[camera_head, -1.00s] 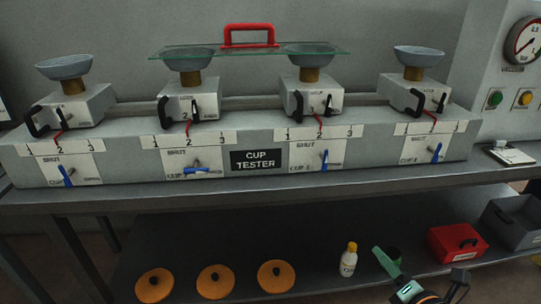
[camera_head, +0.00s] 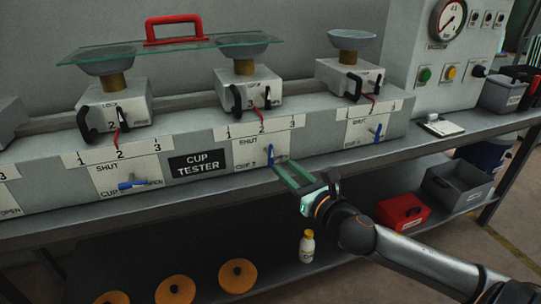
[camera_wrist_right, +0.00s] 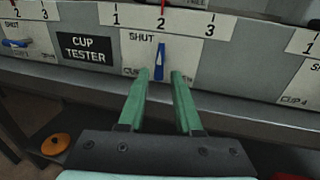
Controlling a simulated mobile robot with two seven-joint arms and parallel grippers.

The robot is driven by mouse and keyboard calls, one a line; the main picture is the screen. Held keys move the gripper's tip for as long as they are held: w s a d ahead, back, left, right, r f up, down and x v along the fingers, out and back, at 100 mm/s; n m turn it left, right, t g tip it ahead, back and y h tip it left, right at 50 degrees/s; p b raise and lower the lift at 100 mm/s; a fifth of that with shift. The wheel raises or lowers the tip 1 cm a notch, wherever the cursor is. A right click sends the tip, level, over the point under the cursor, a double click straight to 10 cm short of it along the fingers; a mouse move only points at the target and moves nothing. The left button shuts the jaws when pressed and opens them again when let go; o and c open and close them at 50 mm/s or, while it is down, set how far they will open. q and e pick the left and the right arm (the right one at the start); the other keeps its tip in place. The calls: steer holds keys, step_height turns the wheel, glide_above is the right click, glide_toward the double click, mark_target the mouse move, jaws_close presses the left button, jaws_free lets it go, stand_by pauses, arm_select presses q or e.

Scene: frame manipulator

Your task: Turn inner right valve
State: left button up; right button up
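The inner right valve has a blue handle (camera_head: 270,155) on the white plate right of the CUP TESTER sign. The handle stands nearly upright, its upper end towards SHUT; it also shows in the right wrist view (camera_wrist_right: 160,62). My right gripper (camera_head: 283,168) is open and empty, its green fingers at the handle's lower right in the head view. In the right wrist view, the fingertips (camera_wrist_right: 160,73) appear on either side of the handle's lower part. I cannot tell whether they reach around it. My left gripper is out of view.
The inner left valve handle (camera_head: 131,184) lies horizontal; the outer right one (camera_head: 377,131) is nearly upright. A glass plate (camera_head: 165,48) with a red handle rests across two cups. The bench edge runs below the valves. A bottle (camera_head: 307,246) and orange discs (camera_head: 237,275) sit on the lower shelf.

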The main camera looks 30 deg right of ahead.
mark_target(273, 157)
steer(key=shift+w+d, duration=0.15)
steer(key=shift+w, duration=3.5)
jaws_close()
